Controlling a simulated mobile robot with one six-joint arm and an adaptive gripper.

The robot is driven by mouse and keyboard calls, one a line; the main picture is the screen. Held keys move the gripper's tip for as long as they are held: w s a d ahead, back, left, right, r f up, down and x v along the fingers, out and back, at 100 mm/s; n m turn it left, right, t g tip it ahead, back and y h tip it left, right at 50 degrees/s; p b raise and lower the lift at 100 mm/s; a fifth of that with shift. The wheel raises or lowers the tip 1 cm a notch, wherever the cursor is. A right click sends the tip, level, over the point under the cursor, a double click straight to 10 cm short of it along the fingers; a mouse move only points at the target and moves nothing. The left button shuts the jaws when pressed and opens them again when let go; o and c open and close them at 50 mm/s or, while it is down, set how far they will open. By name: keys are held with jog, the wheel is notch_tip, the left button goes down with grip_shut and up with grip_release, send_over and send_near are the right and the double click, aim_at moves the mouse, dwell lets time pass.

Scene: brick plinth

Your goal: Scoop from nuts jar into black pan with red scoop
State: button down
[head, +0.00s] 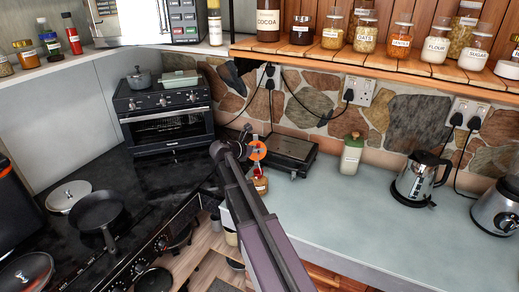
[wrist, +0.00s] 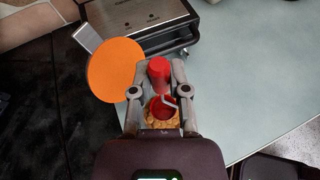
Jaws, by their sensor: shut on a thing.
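My gripper (wrist: 152,72) is shut on the red scoop (wrist: 158,74), holding it by its handle between the two fingers. The scoop's lower part is at the mouth of the nuts jar (wrist: 150,122), with tan nuts around it; how deep it sits is unclear. In the head view the jar (head: 261,186) stands near the counter's corner, below my gripper (head: 252,151), and the scoop is hard to make out. The black pan (head: 97,211) lies on the dark hob at the left, empty as far as I can see, away from my gripper.
An orange disc (wrist: 113,70) is beside the scoop. A black grill press (head: 281,153) stands behind the jar. A pale bottle (head: 351,155) and kettle (head: 420,178) are to the right. A lid (head: 68,196) lies beside the pan. The mid-counter front is clear.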

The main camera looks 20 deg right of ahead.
aim_at(258, 171)
jog(key=shift+f+b, duration=3.55)
jog(key=shift+f, duration=0.2)
jog(key=shift+r+p, duration=6.95)
jog(key=shift+p, duration=0.05)
jog(key=shift+r, duration=0.1)
